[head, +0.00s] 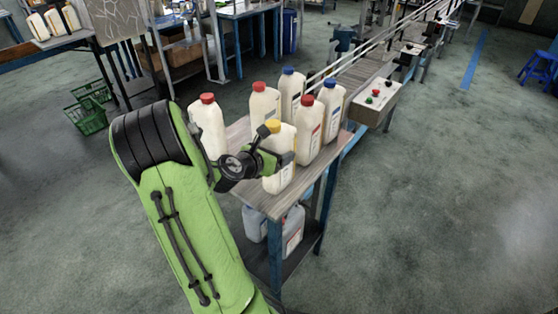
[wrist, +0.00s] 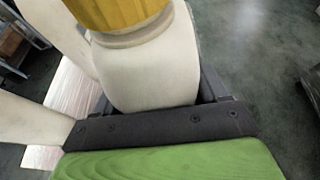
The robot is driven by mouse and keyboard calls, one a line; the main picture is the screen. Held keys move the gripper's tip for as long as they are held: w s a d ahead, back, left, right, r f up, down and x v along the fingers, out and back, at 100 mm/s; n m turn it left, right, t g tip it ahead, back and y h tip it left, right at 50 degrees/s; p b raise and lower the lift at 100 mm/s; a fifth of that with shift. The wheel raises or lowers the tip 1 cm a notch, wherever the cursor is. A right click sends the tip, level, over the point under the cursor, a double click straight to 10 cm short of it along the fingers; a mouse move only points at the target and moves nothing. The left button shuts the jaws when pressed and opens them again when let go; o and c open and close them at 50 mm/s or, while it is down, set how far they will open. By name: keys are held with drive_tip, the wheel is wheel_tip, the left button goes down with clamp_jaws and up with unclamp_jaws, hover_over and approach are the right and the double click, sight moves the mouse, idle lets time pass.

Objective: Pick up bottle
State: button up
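A white bottle with a yellow cap (head: 279,170) stands upright near the front of the table. It fills the upper middle of the wrist view (wrist: 150,70), with its yellow cap nearest the camera. My gripper (head: 284,159) is at this bottle's upper body, reaching in from the left. In the wrist view, dark fingers show on both sides of the bottle, close against it. Whether they press on it or leave a small gap cannot be made out. The fingertips are partly hidden by the bottle.
Red-capped bottles (head: 208,128) (head: 265,103) (head: 308,132) and blue-capped bottles (head: 291,92) (head: 331,110) stand close around on the table (head: 268,205). A conveyor (head: 366,68) with a button box (head: 378,98) lies behind.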

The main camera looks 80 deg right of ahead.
drive_tip(key=c, duration=1.2)
drive_tip(key=shift+r, duration=0.1)
clamp_jaws()
